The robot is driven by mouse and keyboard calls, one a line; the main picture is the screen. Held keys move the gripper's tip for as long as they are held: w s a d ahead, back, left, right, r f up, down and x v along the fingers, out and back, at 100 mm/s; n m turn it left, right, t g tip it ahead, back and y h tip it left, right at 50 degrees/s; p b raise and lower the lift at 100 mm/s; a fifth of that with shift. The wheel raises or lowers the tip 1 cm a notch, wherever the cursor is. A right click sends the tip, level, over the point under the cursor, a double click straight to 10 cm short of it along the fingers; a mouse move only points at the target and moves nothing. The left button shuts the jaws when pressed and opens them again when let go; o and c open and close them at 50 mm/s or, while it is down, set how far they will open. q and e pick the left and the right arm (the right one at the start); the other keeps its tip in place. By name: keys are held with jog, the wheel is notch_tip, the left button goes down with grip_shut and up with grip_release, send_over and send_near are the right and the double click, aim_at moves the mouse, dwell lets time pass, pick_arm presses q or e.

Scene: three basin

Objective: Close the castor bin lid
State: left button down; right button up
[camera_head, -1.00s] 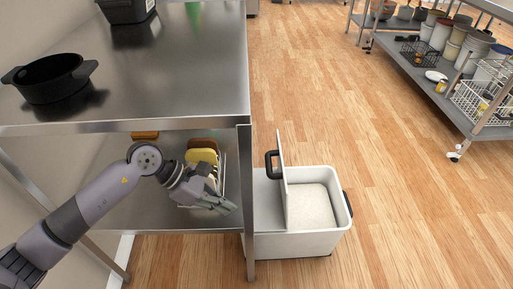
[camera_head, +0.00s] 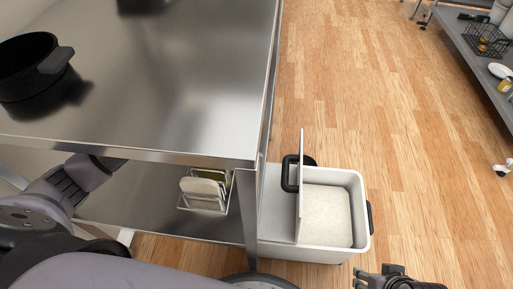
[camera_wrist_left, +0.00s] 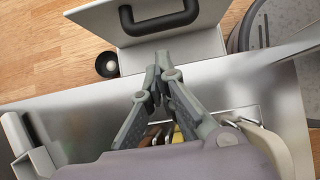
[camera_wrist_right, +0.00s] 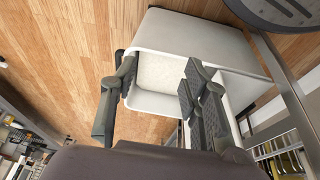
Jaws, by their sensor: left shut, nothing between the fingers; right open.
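The castor bin (camera_head: 322,253) is a pale grey box on the floor beside the steel table. Its lid (camera_head: 301,205) stands upright, edge-on, with a black handle (camera_head: 290,173) on its left face. The right half of the bin is open and empty. My right gripper (camera_head: 395,275) shows at the bottom edge, in front of the bin and apart from it. In the right wrist view its open fingers (camera_wrist_right: 158,92) frame the bin's inside (camera_wrist_right: 162,72). My left gripper (camera_wrist_left: 158,80) is shut and empty, pointing towards the lid handle (camera_wrist_left: 160,18).
The steel table (camera_head: 190,90) has a black pot (camera_head: 28,65) on it. A dish rack (camera_head: 205,190) stands on its lower shelf, near the bin. A shelf unit (camera_head: 480,65) stands at upper right. The wooden floor (camera_head: 370,110) behind the bin is clear.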

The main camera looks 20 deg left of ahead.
pick_arm(q)
jog(key=b+x, duration=0.1)
jog(key=x, duration=0.7)
pick_arm(e)
jog(key=shift+w+a+f+t, duration=0.15)
jog(key=shift+w+f+t, duration=0.15)
jog(key=shift+w+f, duration=0.2)
pick_arm(q)
jog(key=shift+r, duration=0.1)
